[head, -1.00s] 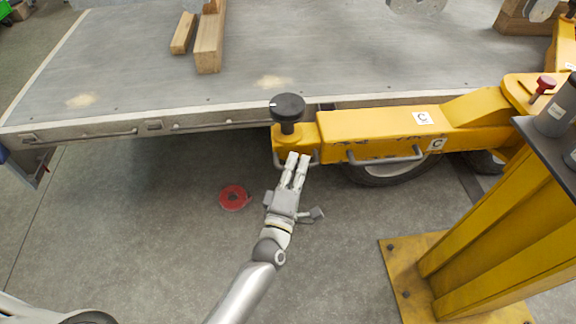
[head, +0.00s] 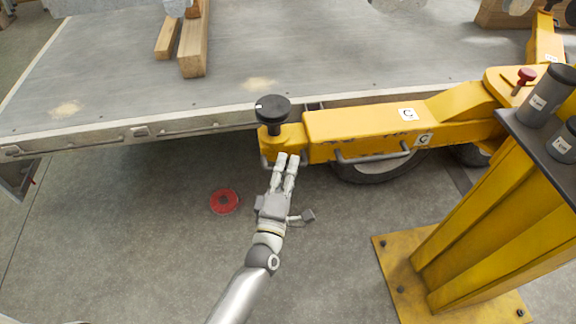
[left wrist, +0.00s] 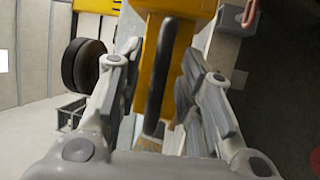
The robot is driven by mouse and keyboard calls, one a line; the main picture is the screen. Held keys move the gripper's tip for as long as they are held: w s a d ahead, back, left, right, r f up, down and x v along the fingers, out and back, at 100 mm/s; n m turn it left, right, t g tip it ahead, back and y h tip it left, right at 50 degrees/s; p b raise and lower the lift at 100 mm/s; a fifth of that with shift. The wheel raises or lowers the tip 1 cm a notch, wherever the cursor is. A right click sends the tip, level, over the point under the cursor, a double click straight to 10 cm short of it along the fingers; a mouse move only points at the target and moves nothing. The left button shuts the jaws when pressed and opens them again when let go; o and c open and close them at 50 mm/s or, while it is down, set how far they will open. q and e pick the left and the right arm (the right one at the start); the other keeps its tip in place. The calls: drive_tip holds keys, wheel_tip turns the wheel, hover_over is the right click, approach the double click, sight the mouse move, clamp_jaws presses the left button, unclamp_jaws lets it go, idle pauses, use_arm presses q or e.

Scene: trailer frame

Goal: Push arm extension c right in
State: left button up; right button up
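Arm extension C (head: 365,132) is the yellow beam with white "C" labels, sticking out to the left beside the trailer bed. A black round knob (head: 272,109) stands on its left end. A grey handle bar (head: 375,158) runs along its near side. My left gripper (head: 287,160) is at the near side of the beam's left end, below the knob. In the left wrist view its fingers (left wrist: 156,85) are apart, with a dark bar (left wrist: 160,75) of a handle between them, in front of the yellow end. Contact cannot be told. My right gripper is not in view.
The grey trailer bed (head: 230,100) lies behind the beam, with wooden blocks (head: 194,45) on it. A wheel (head: 380,167) sits under the beam. A yellow post (head: 470,220) on a floor plate stands at right. A red disc (head: 224,201) lies on the open floor.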

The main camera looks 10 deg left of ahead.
use_arm(q)
drive_tip(key=v, duration=1.1)
drive_tip(key=shift+s, duration=0.15)
drive_tip(key=s+a+f+m+g+p, duration=0.1)
drive_tip(key=s+f+m+g, duration=0.25)
drive_tip(key=f, duration=0.65)
drive_tip(key=s+a+f+m+g+h, duration=0.1)
drive_tip(key=s+f+m+g, duration=0.25)
drive_tip(key=f, duration=0.55)
drive_tip(key=s+a+f+m+g+p, duration=0.1)
drive_tip(key=s+a+f+m+g, duration=0.2)
drive_tip(key=f, duration=0.7)
drive_tip(key=s+a+f+m+g+y, duration=0.1)
drive_tip(key=s+a+f+m+g, duration=0.1)
drive_tip(key=s, duration=0.6)
drive_tip(key=s+a+f+m+g+y, duration=0.1)
drive_tip(key=s+a+f+m+g, duration=0.2)
drive_tip(key=s+f, duration=0.5)
drive_tip(key=s+a+f+m+g+y+p, duration=0.1)
drive_tip(key=s+a+f+m+g, duration=0.2)
drive_tip(key=s+a+f, duration=0.2)
drive_tip(key=s+a, duration=0.1)
drive_tip(key=s, duration=0.2)
drive_tip(key=shift+a+f+g, duration=0.3)
drive_tip(key=shift+f+g, duration=0.05)
drive_tip(key=shift+g, duration=0.05)
